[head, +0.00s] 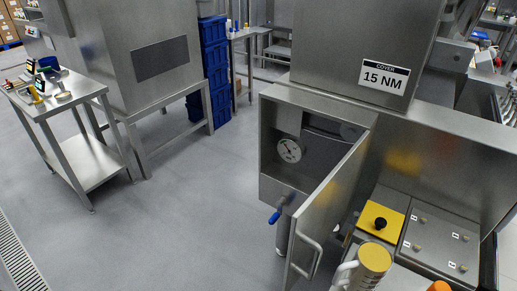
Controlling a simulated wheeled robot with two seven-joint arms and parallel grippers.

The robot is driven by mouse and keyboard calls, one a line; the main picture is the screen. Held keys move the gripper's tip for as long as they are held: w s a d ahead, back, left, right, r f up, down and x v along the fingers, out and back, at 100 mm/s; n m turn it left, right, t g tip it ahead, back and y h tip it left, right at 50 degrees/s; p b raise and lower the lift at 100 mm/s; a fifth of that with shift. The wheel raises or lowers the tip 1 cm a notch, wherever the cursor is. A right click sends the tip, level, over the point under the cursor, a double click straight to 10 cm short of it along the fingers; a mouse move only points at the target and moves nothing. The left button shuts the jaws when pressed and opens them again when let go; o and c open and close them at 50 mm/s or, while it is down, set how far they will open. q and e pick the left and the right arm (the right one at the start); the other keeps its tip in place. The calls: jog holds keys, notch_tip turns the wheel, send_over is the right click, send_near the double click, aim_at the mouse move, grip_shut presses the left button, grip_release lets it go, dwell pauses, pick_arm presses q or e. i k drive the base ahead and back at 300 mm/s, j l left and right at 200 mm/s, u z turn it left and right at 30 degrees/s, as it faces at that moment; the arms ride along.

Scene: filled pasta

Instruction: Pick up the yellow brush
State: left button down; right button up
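I cannot make out a yellow brush for certain. A small yellow item (36,95) lies among several small things on the steel cart at the left; it is too small to tell whether it is the brush. A yellow-topped round object (374,257) with a pale handle on its left stands at the bottom right, and its lower part is cut off by the frame. Neither of my grippers is in view.
A steel cabinet door (326,215) stands open beside a gauge (289,150). A yellow panel with a black knob (380,223) is at the right. Blue crates (213,62) are stacked at the back. The grey floor (185,215) between cart and cabinet is clear.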

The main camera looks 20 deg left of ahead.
aim_at(39, 102)
jog(key=u, duration=2.05)
